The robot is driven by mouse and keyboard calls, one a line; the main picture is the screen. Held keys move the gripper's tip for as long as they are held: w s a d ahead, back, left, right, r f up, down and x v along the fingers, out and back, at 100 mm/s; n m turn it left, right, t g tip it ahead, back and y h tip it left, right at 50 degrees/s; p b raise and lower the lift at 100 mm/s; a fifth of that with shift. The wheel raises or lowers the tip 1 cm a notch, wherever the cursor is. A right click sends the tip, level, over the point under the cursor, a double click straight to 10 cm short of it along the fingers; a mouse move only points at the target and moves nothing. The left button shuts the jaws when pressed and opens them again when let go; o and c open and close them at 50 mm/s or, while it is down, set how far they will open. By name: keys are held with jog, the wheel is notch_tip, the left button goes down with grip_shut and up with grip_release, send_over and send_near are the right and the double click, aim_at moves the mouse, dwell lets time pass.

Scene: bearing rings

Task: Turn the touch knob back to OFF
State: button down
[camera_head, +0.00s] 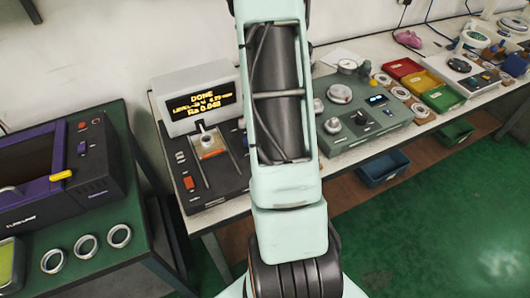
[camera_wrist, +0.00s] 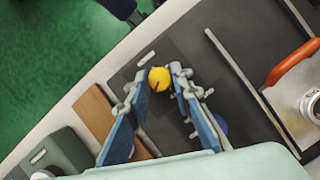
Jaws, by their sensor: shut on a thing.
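A yellow knob (camera_wrist: 159,79) with a dark red mark on it shows in the wrist view, on a black panel (camera_wrist: 180,45). The tips of my gripper's two blue fingers (camera_wrist: 160,76) sit on either side of it and close on it. I cannot read any OFF label near it. In the head view my arm hides the gripper and the knob.
An orange handle (camera_wrist: 292,62) and a metal rail (camera_wrist: 245,75) lie to the right in the wrist view. A blue round part (camera_wrist: 221,125) is partly behind my right finger. A mint device (camera_head: 352,115) stands right of my arm; several rings lie on the green left table.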

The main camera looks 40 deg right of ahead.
jog(key=n+h, duration=0.1)
jog(key=n, duration=0.3)
jog(key=n+h, duration=0.1)
jog(key=n, duration=0.1)
jog(key=shift+a+n+g+h, duration=0.25)
jog(key=shift+n+g+h, duration=0.05)
jog(key=shift+g, duration=0.1)
jog(key=n+h, duration=0.1)
jog(key=n, duration=0.4)
jog(key=shift+h, duration=0.4)
jog(key=c, duration=1.7)
grip_release()
jog(key=v, duration=1.2)
jog(key=shift+s+a+r, duration=0.1)
jog(key=shift+s+a, duration=0.1)
jog(key=shift+s, duration=0.1)
